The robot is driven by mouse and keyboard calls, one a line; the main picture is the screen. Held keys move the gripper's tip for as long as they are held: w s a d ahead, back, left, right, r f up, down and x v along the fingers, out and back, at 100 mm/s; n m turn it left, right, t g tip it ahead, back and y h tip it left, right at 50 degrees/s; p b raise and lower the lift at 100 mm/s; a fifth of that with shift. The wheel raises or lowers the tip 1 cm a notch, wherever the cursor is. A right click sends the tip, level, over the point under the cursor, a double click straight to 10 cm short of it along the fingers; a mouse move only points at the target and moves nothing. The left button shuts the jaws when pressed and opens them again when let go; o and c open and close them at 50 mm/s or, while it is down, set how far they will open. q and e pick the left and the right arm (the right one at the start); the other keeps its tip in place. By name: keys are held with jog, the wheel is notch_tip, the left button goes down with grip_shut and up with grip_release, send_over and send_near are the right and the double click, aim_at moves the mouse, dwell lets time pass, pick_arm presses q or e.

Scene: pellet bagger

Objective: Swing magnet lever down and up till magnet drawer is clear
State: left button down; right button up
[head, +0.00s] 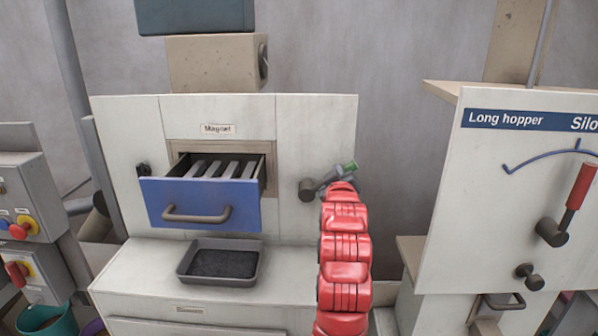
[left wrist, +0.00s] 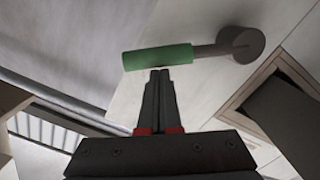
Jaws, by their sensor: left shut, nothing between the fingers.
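The magnet lever (head: 328,181) sits on the panel right of the drawer. It points right and slightly up from its round pivot, and its green grip (head: 349,167) is at the free end. The blue-fronted magnet drawer (head: 192,206) is pulled out, with several grey bars (head: 222,169) and dark gaps inside; I cannot tell what clings to them. In the left wrist view my left gripper (left wrist: 160,73) is shut and empty, its tips right at the green grip (left wrist: 157,58). I cannot tell whether they touch. In the head view my red arm mostly hides this gripper. My right gripper is not in view.
A grey tray (head: 185,270) with dark material stands on the ledge below the drawer. A Long hopper panel (head: 450,215) with a red-handled lever (head: 580,187) stands at the right. A grey control box (head: 30,190) with buttons is at the left edge.

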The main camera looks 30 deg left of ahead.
pick_arm(q)
jog(key=shift+w+d+f+m+b, duration=0.15)
jog(key=shift+d+f+m+b, duration=0.25)
jog(key=shift+m, duration=0.1)
dwell(0.4)
